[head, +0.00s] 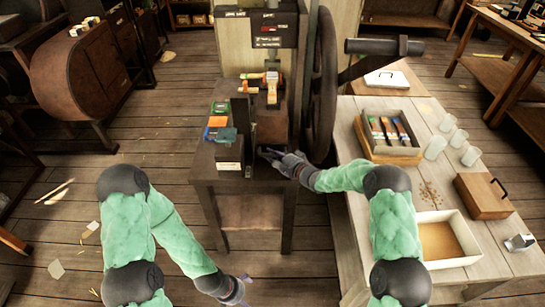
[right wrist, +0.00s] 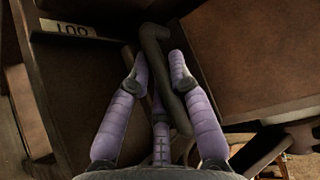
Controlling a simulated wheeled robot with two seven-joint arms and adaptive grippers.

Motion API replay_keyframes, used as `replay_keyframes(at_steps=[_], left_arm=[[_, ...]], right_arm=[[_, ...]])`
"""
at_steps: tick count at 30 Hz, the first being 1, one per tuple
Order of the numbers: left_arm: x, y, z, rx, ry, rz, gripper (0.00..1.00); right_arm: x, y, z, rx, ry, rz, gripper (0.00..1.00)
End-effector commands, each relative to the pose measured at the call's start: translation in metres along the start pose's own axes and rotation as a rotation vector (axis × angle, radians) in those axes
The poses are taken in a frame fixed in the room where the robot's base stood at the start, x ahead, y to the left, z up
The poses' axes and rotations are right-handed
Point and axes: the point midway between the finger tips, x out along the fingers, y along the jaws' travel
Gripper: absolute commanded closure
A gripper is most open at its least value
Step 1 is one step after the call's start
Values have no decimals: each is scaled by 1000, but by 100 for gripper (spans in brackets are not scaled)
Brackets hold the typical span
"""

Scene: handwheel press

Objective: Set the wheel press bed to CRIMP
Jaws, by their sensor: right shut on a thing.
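The wheel press stands in the middle of the head view, with a large dark handwheel (head: 323,90) at its right and a dark stand (head: 210,178). My right gripper (head: 272,154) is at the front of the press, low beside the stand's top. In the right wrist view my right gripper (right wrist: 157,68) is shut on a dark bent lever (right wrist: 155,38), which runs between its fingers. A pale label plate (right wrist: 68,29) sits left of the lever, its letters upside down. My left gripper (head: 238,290) is low at the bottom, empty, fingers apart. I cannot read the bed's setting.
A wooden table (head: 355,205) at the right holds a tray of coloured tools (head: 362,150), several glasses (head: 447,122), a wooden box (head: 483,195) and a white-rimmed open box (head: 470,258). Small coloured items (head: 217,121) lie on the press stand. Floor at the left is mostly clear.

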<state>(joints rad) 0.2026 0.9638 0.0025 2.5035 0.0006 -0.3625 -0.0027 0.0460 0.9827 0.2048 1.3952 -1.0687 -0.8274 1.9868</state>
Motion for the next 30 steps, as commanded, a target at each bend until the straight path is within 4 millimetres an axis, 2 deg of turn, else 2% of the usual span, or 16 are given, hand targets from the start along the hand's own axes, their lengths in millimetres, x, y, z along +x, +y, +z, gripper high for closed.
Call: replay_keyframes(at_steps=[5, 6, 8, 22, 26, 30], left_arm=[[0, 0, 0, 0, 0, 0, 0], [0, 0, 0, 0, 0, 0, 0], [0, 0, 0, 0, 0, 0, 0], [0, 0, 0, 0, 0, 0, 0], [0, 0, 0, 0, 0, 0, 0], [0, 0, 0, 0, 0, 0, 0]], right_arm=[[1, -4, -3, -1, 7, -6, 100], [1, -4, -3, -1, 7, -7, 68], [1, -5, -3, -2, 7, -7, 54], [-5, -2, -2, -1, 4, -2, 54], [-21, -2, -3, -1, 6, -3, 54], [-48, -2, -3, 1, 8, -3, 54]])
